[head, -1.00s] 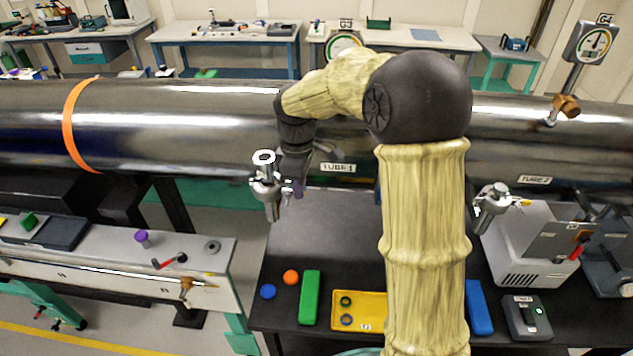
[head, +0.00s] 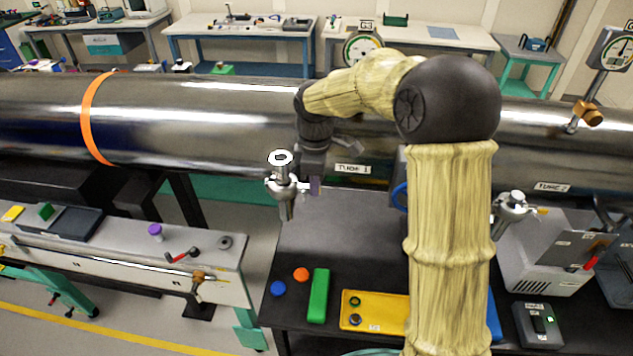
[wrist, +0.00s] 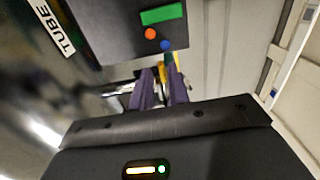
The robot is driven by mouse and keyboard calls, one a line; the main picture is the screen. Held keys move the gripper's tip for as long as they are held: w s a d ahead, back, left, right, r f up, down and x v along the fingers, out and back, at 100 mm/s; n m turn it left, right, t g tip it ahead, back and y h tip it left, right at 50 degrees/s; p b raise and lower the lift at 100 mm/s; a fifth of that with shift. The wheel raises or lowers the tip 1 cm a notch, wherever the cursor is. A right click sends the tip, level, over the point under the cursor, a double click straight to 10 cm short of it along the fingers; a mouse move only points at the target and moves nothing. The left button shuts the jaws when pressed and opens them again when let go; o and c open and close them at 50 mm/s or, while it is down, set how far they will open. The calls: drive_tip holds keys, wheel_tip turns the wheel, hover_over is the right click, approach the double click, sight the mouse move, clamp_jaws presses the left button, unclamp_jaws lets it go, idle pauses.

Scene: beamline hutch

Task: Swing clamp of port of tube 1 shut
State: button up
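Tube 1 (head: 215,135) is the long shiny steel tube across the head view, with its "TUBE 1" label (head: 353,169). Its port (head: 284,188) is a small metal fitting with a white-rimmed round top, in front of the tube and left of the label. The swing clamp seems to be the small metal part at the port's right side; its position is too small to tell. My gripper (head: 315,187) is just right of the port; contact is unclear. In the wrist view its purple fingers (wrist: 162,90) stand a narrow gap apart, with a yellow piece (wrist: 173,65) near their tips.
Below is a black table with a blue disc (head: 278,289), an orange disc (head: 301,274), a green block (head: 318,296) and a yellow tray (head: 384,305). Tube 2's label (head: 552,187) and another fitting (head: 512,208) are at right. My arm hides part of the table.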

drive_tip(key=shift+o, duration=0.7)
drive_tip(key=shift+f, duration=0.1)
wheel_tip(320, 180, up, 18)
drive_tip(key=b, duration=0.2)
drive_tip(key=shift+f+b, duration=0.25)
drive_tip(key=shift+b, duration=0.05)
drive_tip(key=shift+d+f, duration=0.1)
drive_tip(key=shift+f, duration=0.05)
drive_tip(key=s+d+f+m+t+b, duration=0.1)
drive_tip(key=s+d+f+m, duration=0.3)
drive_tip(key=f, duration=0.5)
drive_tip(key=s+d+f+m+b, duration=0.1)
drive_tip(key=s+d+f+m, duration=0.3)
drive_tip(key=s+f+m, duration=0.2)
drive_tip(key=s+d+f+m+t+b, duration=0.1)
drive_tip(key=s+d+f+m, duration=0.3)
drive_tip(key=s+f, duration=0.5)
wheel_tip(320, 180, down, 3)
drive_tip(key=shift+m+t+b, duration=0.3)
drive_tip(key=shift+m+b, duration=0.05)
drive_tip(key=shift+m, duration=0.65)
